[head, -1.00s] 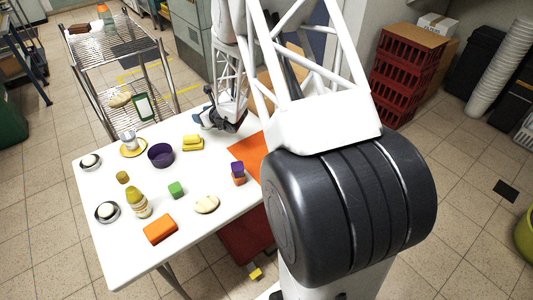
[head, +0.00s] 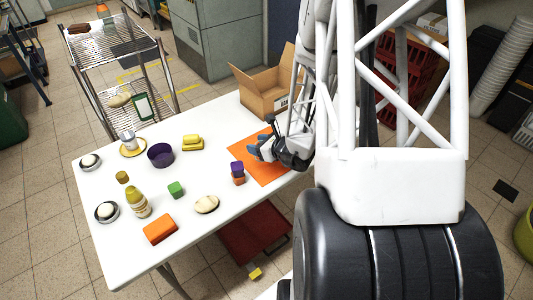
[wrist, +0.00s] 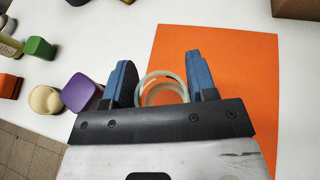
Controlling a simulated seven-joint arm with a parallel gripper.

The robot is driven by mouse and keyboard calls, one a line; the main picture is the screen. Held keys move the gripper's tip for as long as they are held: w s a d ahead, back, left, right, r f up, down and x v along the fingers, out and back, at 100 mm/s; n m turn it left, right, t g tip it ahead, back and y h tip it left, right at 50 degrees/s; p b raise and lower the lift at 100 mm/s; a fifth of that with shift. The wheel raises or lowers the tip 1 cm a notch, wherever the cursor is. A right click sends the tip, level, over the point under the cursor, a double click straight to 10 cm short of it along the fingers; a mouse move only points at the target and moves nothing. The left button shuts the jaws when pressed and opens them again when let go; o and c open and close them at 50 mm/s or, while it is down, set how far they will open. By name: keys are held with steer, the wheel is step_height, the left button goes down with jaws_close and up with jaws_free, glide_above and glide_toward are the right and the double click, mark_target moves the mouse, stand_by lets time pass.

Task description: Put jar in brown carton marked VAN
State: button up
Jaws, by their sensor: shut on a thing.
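A clear glass jar (wrist: 163,87) shows between the two blue fingers of my gripper (wrist: 162,80) in the wrist view, and the gripper is shut on it. The jar's lower part is hidden behind the gripper's black bar. In the head view my gripper (head: 262,149) is over the orange mat (head: 243,151), and the jar cannot be made out there. An open brown carton (head: 265,101) stands at the table's far right corner, beyond my gripper. Its side bears a small label, too small to read. A brown edge (wrist: 297,8) at the wrist view's top right seems to be this carton.
A purple block on an orange one (head: 238,172) stands close left of my gripper. A purple bowl (head: 160,155), yellow blocks (head: 192,142), a bottle (head: 138,202) and a green cube (head: 175,189) stand farther left. The table between bowl and carton is mostly clear.

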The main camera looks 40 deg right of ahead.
steer(key=s+a, duration=0.1)
steer(key=s, duration=0.9)
steer(key=shift+a+r, duration=0.15)
steer(key=shift+a, duration=0.2)
steer(key=w+d, duration=0.2)
steer(key=w, duration=0.2)
steer(key=w+d+f, duration=0.1)
steer(key=w+d, duration=0.1)
steer(key=w, duration=0.3)
steer(key=w+d, duration=0.3)
steer(key=w, duration=0.2)
steer(key=shift+w+f, duration=0.1)
steer(key=shift+f, duration=0.2)
steer(key=shift+f, duration=1.75)
steer(key=o, duration=1)
steer(key=shift+f, duration=0.1)
steer(key=shift+c, duration=0.2)
